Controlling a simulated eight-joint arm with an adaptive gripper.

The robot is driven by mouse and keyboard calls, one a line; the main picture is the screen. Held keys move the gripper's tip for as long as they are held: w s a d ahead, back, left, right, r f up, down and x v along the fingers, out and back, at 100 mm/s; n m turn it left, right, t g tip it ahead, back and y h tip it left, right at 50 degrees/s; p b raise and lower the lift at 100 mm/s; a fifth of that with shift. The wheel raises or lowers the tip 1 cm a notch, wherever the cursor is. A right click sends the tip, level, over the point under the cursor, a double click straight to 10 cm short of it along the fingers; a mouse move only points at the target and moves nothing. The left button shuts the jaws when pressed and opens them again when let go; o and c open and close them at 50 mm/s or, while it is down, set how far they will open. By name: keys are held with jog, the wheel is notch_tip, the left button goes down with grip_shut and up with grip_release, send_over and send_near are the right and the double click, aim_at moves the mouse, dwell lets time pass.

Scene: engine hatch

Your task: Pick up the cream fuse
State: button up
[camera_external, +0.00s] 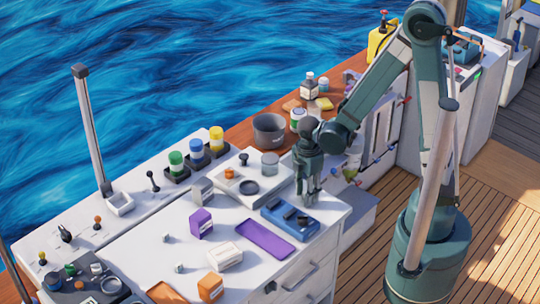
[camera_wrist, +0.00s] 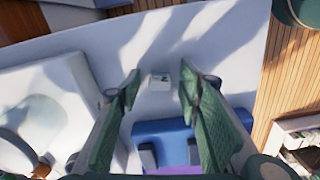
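A small whitish block (camera_wrist: 160,82) with a dark mark on top lies on the white worktop in the wrist view, between and beyond my fingertips. It may be the cream fuse; the arm seems to hide it in the external view. My gripper (camera_wrist: 160,90) is open, with a finger on either side of the block in the picture and a visible gap to each. In the external view my gripper (camera_external: 309,201) points down beside the blue holder (camera_external: 290,218). A larger cream box (camera_external: 225,256) with a label lies nearer the front of the worktop.
The blue holder (camera_wrist: 165,131) sits just below the block in the wrist view. A purple tray (camera_external: 265,240), purple box (camera_external: 201,223) and orange box (camera_external: 210,287) lie on the worktop. A raised white plate (camera_external: 232,186) stands left of my gripper. The worktop's edge is close.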

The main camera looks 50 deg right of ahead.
dwell(0.3)
jog(key=c, duration=0.8)
jog(key=shift+r, duration=0.2)
jog(key=shift+r+p, duration=0.8)
jog(key=shift+r, duration=4)
